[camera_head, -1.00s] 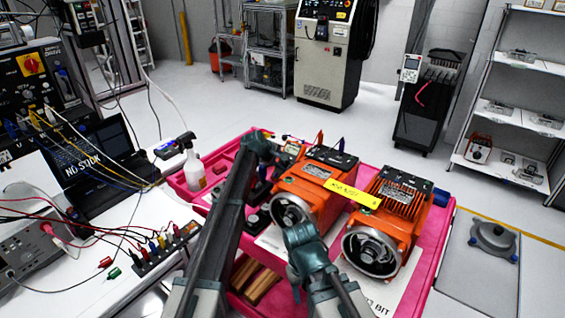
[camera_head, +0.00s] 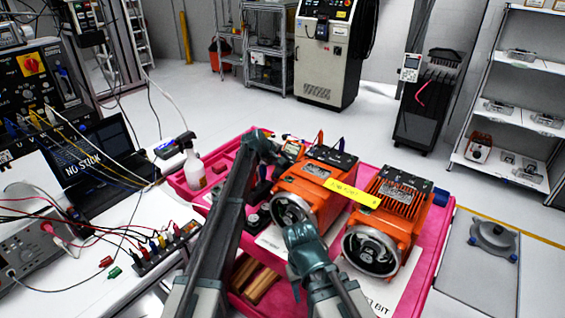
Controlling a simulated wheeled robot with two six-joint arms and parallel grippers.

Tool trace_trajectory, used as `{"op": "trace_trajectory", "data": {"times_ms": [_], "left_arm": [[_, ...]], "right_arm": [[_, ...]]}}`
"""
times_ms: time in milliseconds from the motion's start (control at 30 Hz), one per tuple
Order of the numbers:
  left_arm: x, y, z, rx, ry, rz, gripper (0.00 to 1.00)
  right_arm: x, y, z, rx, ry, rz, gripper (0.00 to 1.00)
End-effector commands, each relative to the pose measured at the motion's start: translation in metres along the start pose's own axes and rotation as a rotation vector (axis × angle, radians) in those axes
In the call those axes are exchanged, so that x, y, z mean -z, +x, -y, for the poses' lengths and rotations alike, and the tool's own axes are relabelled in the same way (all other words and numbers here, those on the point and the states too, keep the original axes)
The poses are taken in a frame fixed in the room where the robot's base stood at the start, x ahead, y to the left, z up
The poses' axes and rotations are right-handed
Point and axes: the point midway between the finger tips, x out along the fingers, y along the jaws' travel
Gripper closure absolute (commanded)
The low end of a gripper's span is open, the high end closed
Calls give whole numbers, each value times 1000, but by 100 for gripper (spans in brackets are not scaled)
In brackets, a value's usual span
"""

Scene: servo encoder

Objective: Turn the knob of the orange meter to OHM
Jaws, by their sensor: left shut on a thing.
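The orange meter (camera_head: 292,148) is small in the head view, on the pink cart behind the left motor. Its dial and the OHM mark are too small to read, and the knob is hidden by my left gripper. My left gripper (camera_head: 277,160) reaches down over the cart beside the meter and is shut on the knob. Its fingertips are mostly hidden by my own wrist. My right arm comes up from the bottom middle in front of the left motor, and its jaws do not show.
Two orange motors (camera_head: 405,202) stand on the pink cart (camera_head: 437,245), with a yellow tag (camera_head: 352,194) across them. A spray bottle (camera_head: 193,165) stands at the cart's left. A white bench with a laptop (camera_head: 92,160) and red leads is at the left.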

Motion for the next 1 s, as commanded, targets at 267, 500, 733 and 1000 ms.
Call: {"op": "trace_trajectory", "data": {"times_ms": [267,500,733,1000], "left_arm": [[0,0,0,0,-1,0,31],[0,-1,0,0,-1,0,31],[0,-15,-1,0,-1,0,31],[-1,-60,-3,1,-2,0,31]], "right_arm": [[0,0,0,0,0,0,50],[0,-1,0,0,0,0,50],[-1,-12,-1,0,0,0,50],[-3,-47,-4,0,0,0,50]]}}
